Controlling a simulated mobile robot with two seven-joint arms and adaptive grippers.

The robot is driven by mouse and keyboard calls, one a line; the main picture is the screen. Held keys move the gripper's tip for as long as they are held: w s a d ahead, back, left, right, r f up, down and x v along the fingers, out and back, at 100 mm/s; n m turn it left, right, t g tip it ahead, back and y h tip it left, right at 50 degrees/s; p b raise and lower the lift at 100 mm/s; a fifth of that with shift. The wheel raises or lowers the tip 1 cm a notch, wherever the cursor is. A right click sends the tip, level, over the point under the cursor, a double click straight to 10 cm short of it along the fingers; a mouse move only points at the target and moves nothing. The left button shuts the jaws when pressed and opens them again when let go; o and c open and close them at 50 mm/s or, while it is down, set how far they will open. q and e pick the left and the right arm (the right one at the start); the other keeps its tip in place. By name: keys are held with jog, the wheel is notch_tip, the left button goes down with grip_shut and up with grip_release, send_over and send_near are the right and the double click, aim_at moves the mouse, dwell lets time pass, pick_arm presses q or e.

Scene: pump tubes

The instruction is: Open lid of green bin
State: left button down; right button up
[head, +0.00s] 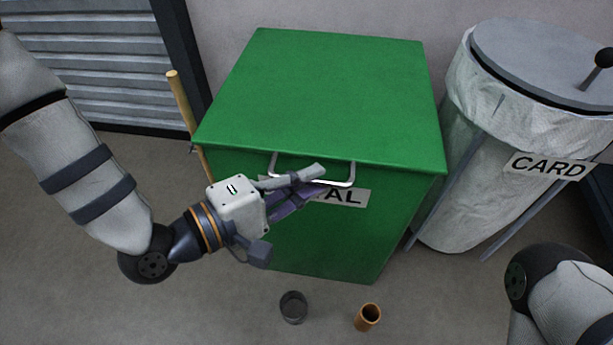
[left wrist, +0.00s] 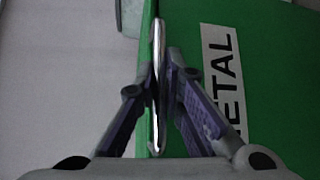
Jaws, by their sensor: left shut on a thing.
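The green bin (head: 325,240) stands in the middle of the head view, with a METAL label partly hidden by my gripper. Its green lid (head: 330,95) lies flat and closed on top. A silver bar handle (head: 345,182) is on the lid's front edge. My left gripper (head: 305,183) is at the front of the bin, shut on the handle. In the left wrist view the handle (left wrist: 158,60) runs upright between the two fingers, beside the METAL label (left wrist: 225,80). My right arm shows at the lower right of the head view, but its gripper is out of view.
A white bin labelled CARD (head: 548,166) with a grey lid stands to the right. A dark cup (head: 293,307) and a brown tube (head: 368,317) stand on the floor in front. A wooden pole (head: 183,105) and a grey shutter (head: 90,60) are at the left.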

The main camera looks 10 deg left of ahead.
pick_arm(q)
jog(key=shift+r, duration=0.1)
jog(key=w+r+n+g+p, duration=0.1)
jog(key=w+r+p, duration=0.2)
jog(key=r+p, duration=0.3)
jog(key=w+r+g+p, duration=0.1)
jog(key=w+r+p, duration=0.1)
jog(key=r+p, duration=0.5)
jog(key=w+r+n+y+p, duration=0.1)
jog(key=w+r+p, duration=0.2)
jog(key=r, duration=1)
jog(key=p, duration=0.3)
jog(key=shift+w+r+n+g, duration=0.25)
jog(key=shift+w+n+g, duration=0.05)
jog(key=shift+g, duration=0.1)
pick_arm(e)
jog(key=w+r+t, duration=0.1)
jog(key=w+r, duration=0.2)
jog(key=r, duration=0.5)
jog(key=w+r+t, duration=0.2)
jog(key=w+r, duration=0.2)
jog(key=r, duration=0.4)
jog(key=shift+w+r, duration=0.25)
jog(key=shift+d, duration=0.1)
